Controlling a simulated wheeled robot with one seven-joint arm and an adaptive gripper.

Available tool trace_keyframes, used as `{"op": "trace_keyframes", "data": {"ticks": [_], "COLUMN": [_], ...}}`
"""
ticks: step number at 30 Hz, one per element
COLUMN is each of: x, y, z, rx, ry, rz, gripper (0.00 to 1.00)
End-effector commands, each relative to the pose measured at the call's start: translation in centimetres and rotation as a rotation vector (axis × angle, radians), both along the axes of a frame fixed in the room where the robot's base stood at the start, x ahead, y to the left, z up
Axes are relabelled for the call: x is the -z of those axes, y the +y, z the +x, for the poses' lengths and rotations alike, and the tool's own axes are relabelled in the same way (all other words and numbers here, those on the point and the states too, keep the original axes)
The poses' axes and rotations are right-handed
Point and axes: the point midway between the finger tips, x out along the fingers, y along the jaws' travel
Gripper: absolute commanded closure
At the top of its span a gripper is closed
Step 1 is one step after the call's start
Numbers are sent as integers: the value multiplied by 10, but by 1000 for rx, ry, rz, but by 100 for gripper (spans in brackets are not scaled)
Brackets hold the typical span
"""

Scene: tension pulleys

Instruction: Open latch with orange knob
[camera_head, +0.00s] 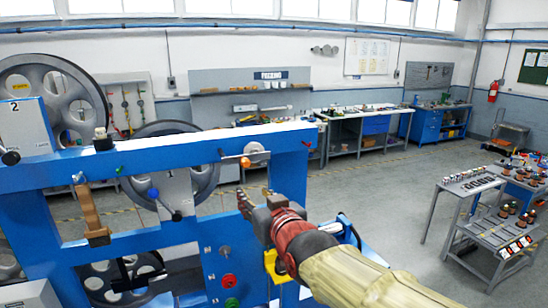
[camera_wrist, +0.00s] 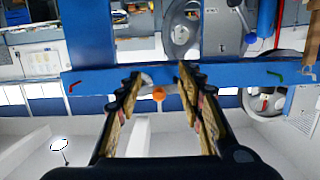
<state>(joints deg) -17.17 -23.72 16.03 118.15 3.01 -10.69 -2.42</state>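The orange knob (camera_head: 245,162) sits on a short metal latch (camera_head: 231,157) at the right part of the blue machine frame's top beam (camera_head: 150,160). In the wrist view, which is upside down, the orange knob (camera_wrist: 158,94) appears between the two fingers, in front of the blue beam (camera_wrist: 230,75). My gripper (camera_head: 243,203) is below the knob in the head view, apart from it in the picture. In the wrist view my gripper (camera_wrist: 160,79) is open with nothing between its pads. The wrist view does not clearly show the gap in depth to the knob.
Large grey pulley wheels (camera_head: 62,85) stand behind the beam. A blue-knobbed lever (camera_head: 165,205) and a brown handle (camera_head: 90,215) are on the frame to the left. Red and green buttons (camera_head: 229,281) are on the lower post. Open floor (camera_head: 370,185) lies to the right.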

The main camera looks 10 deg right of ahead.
Motion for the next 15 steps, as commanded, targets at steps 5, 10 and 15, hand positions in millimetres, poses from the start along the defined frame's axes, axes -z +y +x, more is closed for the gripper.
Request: {"op": "trace_keyframes", "data": {"ticks": [5,10,15], "x": [-43,-51,-51], "y": [-1,1,7], "z": [5,13,35], "rx": [8,9,9], "ry": [-143,-168,-165], "rz": [38,41,40], "gripper": [62,62,62]}}
